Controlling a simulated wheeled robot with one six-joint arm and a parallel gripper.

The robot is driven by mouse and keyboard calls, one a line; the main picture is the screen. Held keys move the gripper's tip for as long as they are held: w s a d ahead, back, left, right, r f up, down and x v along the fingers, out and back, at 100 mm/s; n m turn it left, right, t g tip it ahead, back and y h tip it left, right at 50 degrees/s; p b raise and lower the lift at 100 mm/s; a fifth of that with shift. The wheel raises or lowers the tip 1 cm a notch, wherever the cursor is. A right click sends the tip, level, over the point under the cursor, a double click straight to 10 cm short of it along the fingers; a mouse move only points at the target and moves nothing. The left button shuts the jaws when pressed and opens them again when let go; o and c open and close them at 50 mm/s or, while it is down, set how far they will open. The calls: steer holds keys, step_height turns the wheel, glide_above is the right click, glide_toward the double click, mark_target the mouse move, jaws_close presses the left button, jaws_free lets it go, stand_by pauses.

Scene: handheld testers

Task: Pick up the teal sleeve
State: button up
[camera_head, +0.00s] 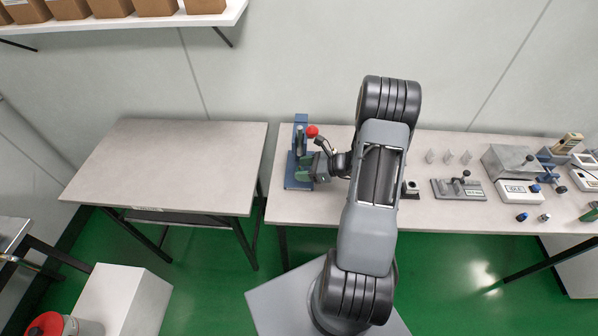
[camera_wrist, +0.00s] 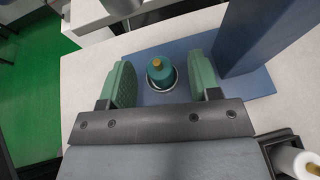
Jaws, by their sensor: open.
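The teal sleeve (camera_wrist: 163,80) stands upright in a pale metal ring on the blue base plate (camera_wrist: 262,84) in the wrist view. A brass-coloured tip shows at its top. My gripper (camera_wrist: 160,66) is open, with one green finger on each side of the sleeve and a visible gap to both. In the head view my gripper (camera_head: 307,168) is at the blue press stand (camera_head: 299,184), at the left end of the right table. I cannot make out the sleeve there.
The blue upright (camera_wrist: 252,36) rises close beside the right finger. A red knob (camera_head: 312,131) is just above my gripper in the head view. A grey fixture (camera_head: 459,189) and several testers are farther right. The left table (camera_head: 170,165) is clear.

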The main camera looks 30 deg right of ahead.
jaws_close()
stand_by(0.5)
steer(key=shift+r, duration=0.15)
